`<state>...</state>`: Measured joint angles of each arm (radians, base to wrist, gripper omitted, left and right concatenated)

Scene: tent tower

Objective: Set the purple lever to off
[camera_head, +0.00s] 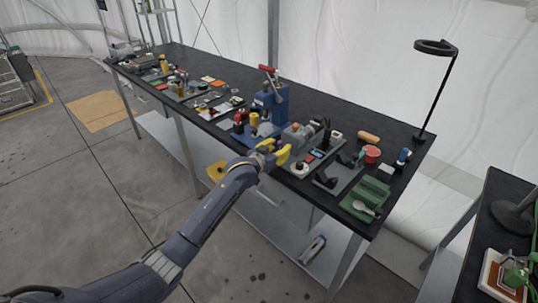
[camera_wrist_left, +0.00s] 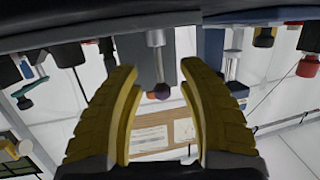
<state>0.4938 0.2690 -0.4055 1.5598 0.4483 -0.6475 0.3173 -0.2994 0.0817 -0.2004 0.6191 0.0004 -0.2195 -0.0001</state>
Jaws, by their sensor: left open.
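My left gripper (camera_head: 274,151) is at the front edge of the black workbench, beside a grey device. In the left wrist view its yellow fingers (camera_wrist_left: 159,72) are spread apart with nothing gripped. In the head view I cannot make out the purple lever near my gripper. My right gripper is not in view.
The black workbench (camera_head: 400,190) is crowded with small devices. A blue press with a red handle (camera_head: 270,95) stands behind my gripper. A green tray (camera_head: 362,203) is at the right end, near a tall black lamp (camera_head: 436,90). The floor in front is mostly clear.

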